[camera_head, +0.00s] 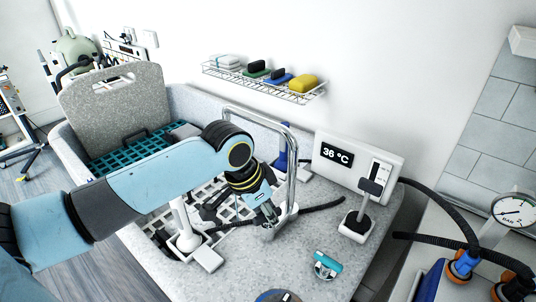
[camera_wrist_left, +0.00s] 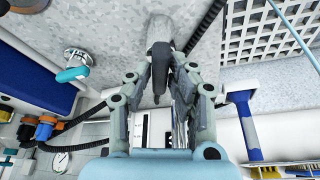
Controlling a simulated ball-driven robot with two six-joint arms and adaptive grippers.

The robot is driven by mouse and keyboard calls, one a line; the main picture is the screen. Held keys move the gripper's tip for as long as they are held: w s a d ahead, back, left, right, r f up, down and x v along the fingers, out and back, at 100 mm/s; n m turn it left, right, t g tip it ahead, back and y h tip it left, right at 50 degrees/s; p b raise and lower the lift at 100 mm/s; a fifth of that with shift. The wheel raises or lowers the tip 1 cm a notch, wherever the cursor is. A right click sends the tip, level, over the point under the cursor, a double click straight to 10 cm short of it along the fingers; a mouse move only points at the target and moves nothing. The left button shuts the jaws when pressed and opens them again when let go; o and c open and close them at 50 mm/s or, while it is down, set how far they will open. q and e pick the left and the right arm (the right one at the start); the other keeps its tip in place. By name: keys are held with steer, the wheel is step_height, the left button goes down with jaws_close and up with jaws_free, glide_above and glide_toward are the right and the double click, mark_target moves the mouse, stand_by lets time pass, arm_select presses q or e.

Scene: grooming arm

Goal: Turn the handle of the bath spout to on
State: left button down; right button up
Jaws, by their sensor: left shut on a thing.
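The bath spout is a tall chrome arch (camera_head: 291,165) rising from the bath's grey deck, left of the temperature panel. My left gripper (camera_head: 267,217) reaches down beside its base, its fingers partly hiding what they hold. In the left wrist view, the left gripper (camera_wrist_left: 156,95) has its two fingers on either side of a dark handle (camera_wrist_left: 159,62), which joins a grey rounded body (camera_wrist_left: 159,28). The gripper is shut on this handle. How far the handle is turned cannot be told. My right gripper is not in view.
A panel reading 36 °C (camera_head: 338,155) stands behind right. A black-topped lever (camera_head: 369,189) and a teal-handled valve (camera_head: 327,263) stand on the deck to the right. A wire shelf (camera_head: 262,83) hangs on the wall. A white post (camera_head: 187,235) stands left of the gripper.

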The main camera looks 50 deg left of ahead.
mark_target(258, 220)
arm_select(q)
steer(key=shift+n+y, duration=0.5)
steer(key=shift+n, duration=0.9)
steer(key=shift+n, duration=0.4)
steer(key=c, duration=1.2)
jaws_free()
steer(key=shift+v, duration=4)
steer(key=shift+s+d, duration=0.1)
steer(key=o, duration=0.6)
